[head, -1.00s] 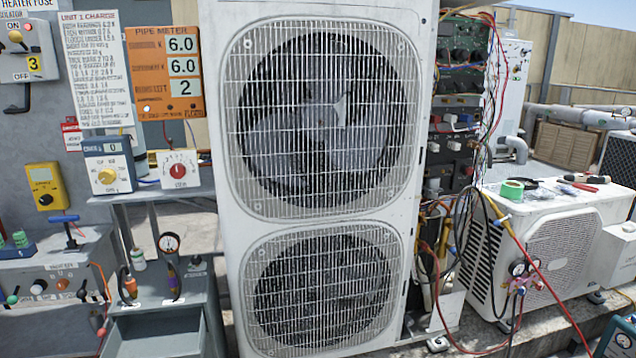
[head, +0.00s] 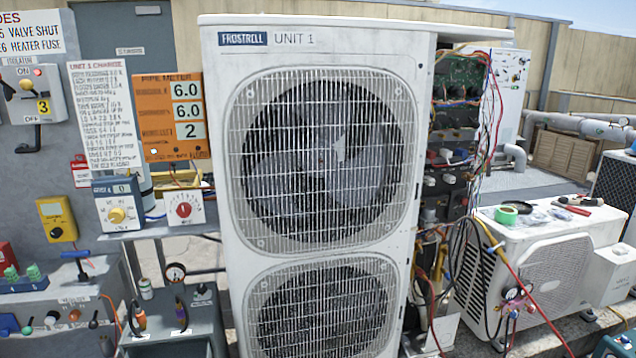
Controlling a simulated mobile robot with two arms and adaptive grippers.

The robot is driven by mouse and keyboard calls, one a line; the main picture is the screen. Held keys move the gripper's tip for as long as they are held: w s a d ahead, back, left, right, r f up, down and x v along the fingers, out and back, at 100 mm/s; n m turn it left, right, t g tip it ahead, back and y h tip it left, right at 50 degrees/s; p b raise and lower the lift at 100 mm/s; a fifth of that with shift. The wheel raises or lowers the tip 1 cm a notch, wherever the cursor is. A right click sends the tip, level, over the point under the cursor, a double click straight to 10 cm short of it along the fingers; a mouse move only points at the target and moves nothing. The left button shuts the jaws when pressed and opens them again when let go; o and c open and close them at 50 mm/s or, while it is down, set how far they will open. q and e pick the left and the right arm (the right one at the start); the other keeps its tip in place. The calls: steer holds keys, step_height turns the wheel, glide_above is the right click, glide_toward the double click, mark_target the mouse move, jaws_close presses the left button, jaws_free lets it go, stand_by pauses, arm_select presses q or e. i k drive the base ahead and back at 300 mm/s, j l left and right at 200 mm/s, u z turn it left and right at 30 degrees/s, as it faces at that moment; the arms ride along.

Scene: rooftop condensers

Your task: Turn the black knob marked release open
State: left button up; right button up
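No label reading "release" can be made out. Small black knobs show at the lower left: one (head: 201,288) on top of the grey box (head: 160,341), and a black-handled lever (head: 93,320) on the grey control panel (head: 62,322). I cannot tell which, if either, is the release knob. Neither of my grippers is in view.
The tall white condenser marked Unit 1 (head: 318,40) fills the middle, with open wiring on its right side. A smaller white condenser (head: 550,260) at right carries tape and tools. Meters and dials (head: 118,202) line the left wall.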

mark_target(201, 289)
steer(key=u, duration=1.1)
steer(key=i, duration=0.85)
steer(key=l+z, duration=0.05)
